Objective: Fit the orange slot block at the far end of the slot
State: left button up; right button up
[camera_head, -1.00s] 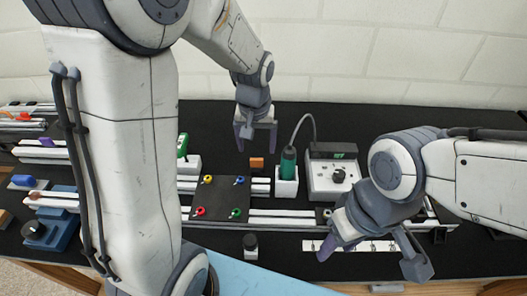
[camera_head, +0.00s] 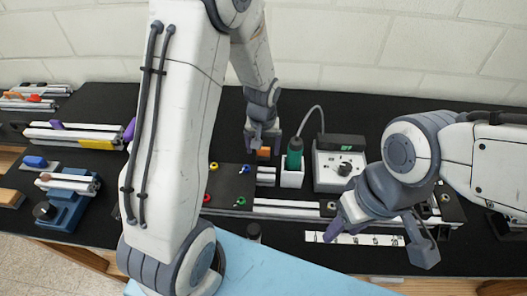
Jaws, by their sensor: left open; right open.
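The small orange slot block (camera_head: 264,153) is at the back of the bench, behind the black plate. My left gripper (camera_head: 263,149) points down over it, open, with a finger on either side; I cannot tell whether they touch it. The light extrusion rails (camera_head: 288,207) with their long slot run left to right in front of it; my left arm hides part of their left side. A short rail piece (camera_head: 266,176) shows just in front of the block. My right gripper (camera_head: 382,246) is open and empty over the front right of the rails, near a white marked strip (camera_head: 368,239).
A black plate (camera_head: 228,187) with coloured rings lies on the rails. A green tool in a white holder (camera_head: 292,178) and a grey control box (camera_head: 335,170) stand right of the block. A blue fixture (camera_head: 68,208) and more rails (camera_head: 75,136) are at left.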

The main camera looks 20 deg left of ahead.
pick_arm(q)
jog(key=shift+f, duration=0.55)
grip_shut()
jog(key=shift+w+r, duration=0.1)
jog(key=shift+r, duration=0.05)
